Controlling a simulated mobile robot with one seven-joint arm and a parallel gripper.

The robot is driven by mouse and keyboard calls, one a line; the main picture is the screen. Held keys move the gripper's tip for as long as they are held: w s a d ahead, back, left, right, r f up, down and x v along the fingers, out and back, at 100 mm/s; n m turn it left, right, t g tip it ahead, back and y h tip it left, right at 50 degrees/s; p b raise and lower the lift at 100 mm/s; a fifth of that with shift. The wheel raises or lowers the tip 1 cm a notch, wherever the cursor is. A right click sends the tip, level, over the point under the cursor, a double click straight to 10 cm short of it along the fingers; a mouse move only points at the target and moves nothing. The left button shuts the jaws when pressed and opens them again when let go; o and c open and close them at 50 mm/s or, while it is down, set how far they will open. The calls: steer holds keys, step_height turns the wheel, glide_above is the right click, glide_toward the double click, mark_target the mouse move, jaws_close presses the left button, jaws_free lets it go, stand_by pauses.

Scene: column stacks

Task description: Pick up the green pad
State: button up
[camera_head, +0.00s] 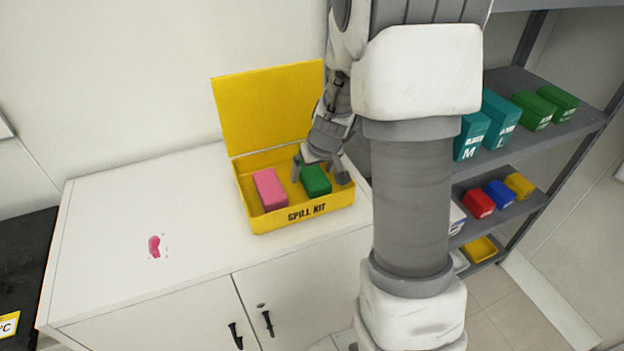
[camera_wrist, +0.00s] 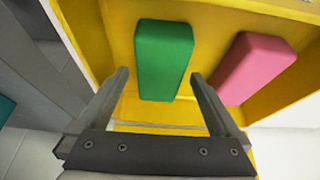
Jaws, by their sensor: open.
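The green pad (camera_head: 315,181) lies in the right part of the open yellow spill kit box (camera_head: 262,222). A pink pad (camera_head: 270,189) lies to its left in the same box. My gripper (camera_head: 320,172) is open, with its fingers reaching down to the box around the green pad's position. In the wrist view my gripper (camera_wrist: 157,80) shows its two fingers apart, with the green pad (camera_wrist: 164,60) ahead in the gap between them. I cannot tell how deep the fingers are. The pink pad (camera_wrist: 252,67) shows beyond the right finger.
The box stands on a white cabinet top (camera_head: 110,230) with its yellow lid (camera_head: 268,105) raised at the back. A pink spill (camera_head: 154,246) lies on the clear left part of the top. A grey shelf (camera_head: 550,130) with several boxes and bins stands on the right.

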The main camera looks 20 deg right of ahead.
mark_target(312, 172)
steer(key=shift+w+f, duration=0.3)
steer(key=shift+f, duration=0.3)
steer(key=shift+f+b, duration=0.2)
steer(key=shift+b, duration=0.15)
steer(key=c, duration=1.4)
steer(key=shift+o, duration=0.2)
steer(key=shift+r, duration=0.1)
step_height(312, 172, up, 10)
steer(key=p, duration=0.3)
steer(key=shift+r, duration=0.15)
